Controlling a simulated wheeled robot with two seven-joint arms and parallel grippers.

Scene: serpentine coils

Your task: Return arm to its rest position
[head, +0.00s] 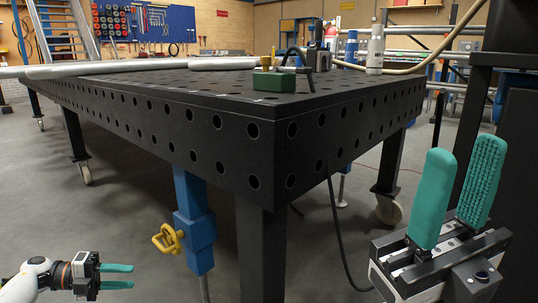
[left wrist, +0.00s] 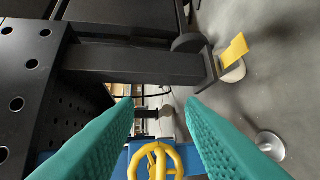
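My left gripper (head: 132,276) is low at the left of the head view, over the floor. Its two teal fingers are apart, with nothing between them. In the left wrist view its fingers (left wrist: 161,104) are spread wide, with the yellow handwheel behind the gap. My right gripper (head: 462,150) is large at the lower right of the head view, fingers pointing up. Its teal fingers are apart and hold nothing. Both grippers are clear of the black table.
The black perforated table (head: 160,110) fills the middle. Under its near edge stands a blue post (head: 194,220) with a yellow handwheel (head: 166,239). Grey floor is open at left.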

